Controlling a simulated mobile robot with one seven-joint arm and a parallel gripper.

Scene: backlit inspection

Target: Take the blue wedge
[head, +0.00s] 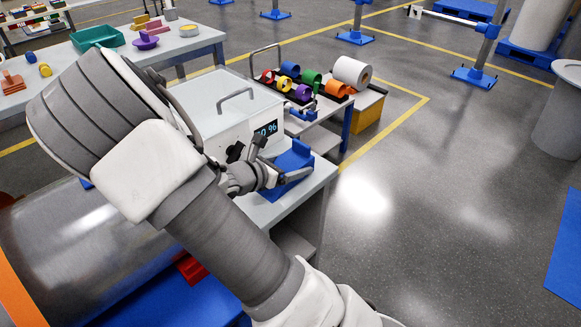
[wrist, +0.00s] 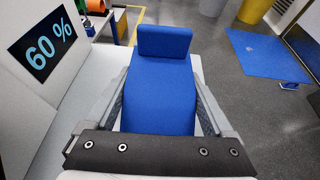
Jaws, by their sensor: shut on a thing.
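The blue wedge (head: 293,160) is at the right end of the white table, in front of the white box with the display. In the wrist view the blue wedge (wrist: 158,85) fills the space between the two fingers, with an upright block at its far end. My gripper (head: 282,161) is shut on it, one finger along each side, as the wrist view of my gripper (wrist: 161,95) also shows. I cannot tell whether the wedge touches the table top. My arm hides part of the table in the head view.
The white box (head: 220,107) with a handle and a "60 %" display (wrist: 42,50) stands close on the left. Behind is a cart with several coloured rolls (head: 303,83) and a white roll (head: 352,72). Floor to the right is clear (head: 440,200).

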